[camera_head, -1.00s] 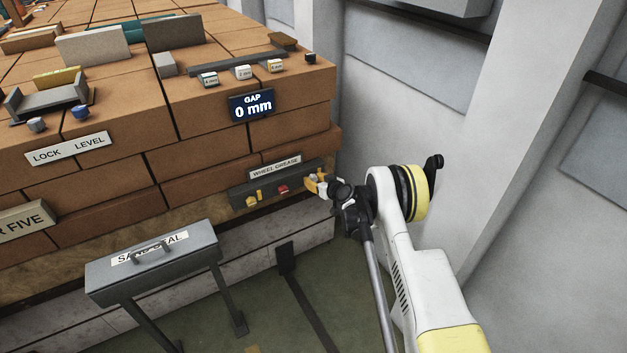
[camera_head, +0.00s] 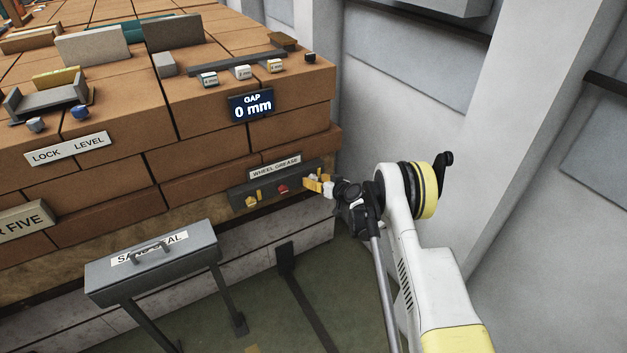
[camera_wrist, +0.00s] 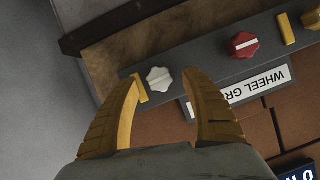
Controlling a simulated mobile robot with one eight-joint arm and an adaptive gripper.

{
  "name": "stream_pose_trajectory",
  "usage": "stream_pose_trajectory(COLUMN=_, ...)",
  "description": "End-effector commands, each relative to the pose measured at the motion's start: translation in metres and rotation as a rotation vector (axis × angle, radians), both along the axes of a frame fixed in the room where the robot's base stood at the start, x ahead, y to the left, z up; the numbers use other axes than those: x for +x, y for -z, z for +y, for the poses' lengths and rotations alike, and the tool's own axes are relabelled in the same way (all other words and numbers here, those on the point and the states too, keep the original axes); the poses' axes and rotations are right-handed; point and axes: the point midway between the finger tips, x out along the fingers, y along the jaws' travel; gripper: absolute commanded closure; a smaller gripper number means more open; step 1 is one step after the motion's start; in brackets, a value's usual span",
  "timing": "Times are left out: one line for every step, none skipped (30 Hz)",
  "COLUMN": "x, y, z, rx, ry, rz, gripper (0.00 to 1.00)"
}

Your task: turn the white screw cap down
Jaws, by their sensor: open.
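The white screw cap (camera_wrist: 159,79) is a small lobed knob on the dark grey panel (camera_wrist: 219,70). In the wrist view it lies between and beyond the tips of my gripper (camera_wrist: 166,88), whose yellow fingers are spread apart. The fingers appear apart from the cap. A short yellow bar (camera_wrist: 141,88) is beside the cap, close to the left finger. In the head view my gripper (camera_head: 314,184) is at the right end of the panel (camera_head: 238,197), and I cannot make out the cap there.
A red knob (camera_wrist: 244,46) with a white stripe and another yellow bar (camera_wrist: 286,29) are on the same panel. A WHEEL GREASE label (camera_head: 275,167) is above them. A grey box on legs (camera_head: 190,241) stands at the lower left. A grey wall (camera_head: 400,120) is to the right.

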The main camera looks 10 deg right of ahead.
Motion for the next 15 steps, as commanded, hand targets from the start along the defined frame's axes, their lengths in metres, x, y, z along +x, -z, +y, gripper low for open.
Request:
stream_pose_trajectory(x=-0.009, y=-0.004, z=-0.005, rx=0.001, ry=0.003, rz=0.001, gripper=0.45)
stream_pose_trajectory(x=-0.015, y=-0.007, z=-0.007, rx=0.002, ry=0.002, rz=0.001, gripper=0.45)
stream_pose_trajectory(x=-0.023, y=-0.011, z=-0.011, rx=0.002, ry=0.003, rz=0.000, gripper=0.45)
stream_pose_trajectory(x=-0.029, y=-0.013, z=-0.013, rx=0.001, ry=0.003, rz=0.000, gripper=0.45)
stream_pose_trajectory(x=-0.035, y=-0.016, z=-0.016, rx=0.001, ry=0.003, rz=0.000, gripper=0.45)
stream_pose_trajectory(x=-0.043, y=-0.019, z=-0.019, rx=0.001, ry=0.003, rz=0.000, gripper=0.45)
stream_pose_trajectory(x=-0.048, y=-0.022, z=-0.022, rx=0.001, ry=0.003, rz=0.001, gripper=0.45)
stream_pose_trajectory(x=-0.054, y=-0.024, z=-0.024, rx=0.002, ry=0.003, rz=0.001, gripper=0.45)
stream_pose_trajectory(x=-0.061, y=-0.027, z=-0.026, rx=0.002, ry=0.002, rz=0.001, gripper=0.45)
stream_pose_trajectory(x=-0.065, y=-0.029, z=-0.028, rx=0.002, ry=0.002, rz=0.000, gripper=0.45)
stream_pose_trajectory(x=-0.070, y=-0.031, z=-0.030, rx=0.002, ry=0.002, rz=0.000, gripper=0.45)
stream_pose_trajectory(x=-0.074, y=-0.033, z=-0.032, rx=0.001, ry=0.003, rz=0.000, gripper=0.45)
stream_pose_trajectory(x=-0.077, y=-0.034, z=-0.034, rx=0.001, ry=0.003, rz=0.000, gripper=0.45)
stream_pose_trajectory(x=-0.080, y=-0.035, z=-0.035, rx=0.001, ry=0.002, rz=0.001, gripper=0.45)
stream_pose_trajectory(x=-0.083, y=-0.037, z=-0.035, rx=0.001, ry=0.002, rz=0.001, gripper=0.45)
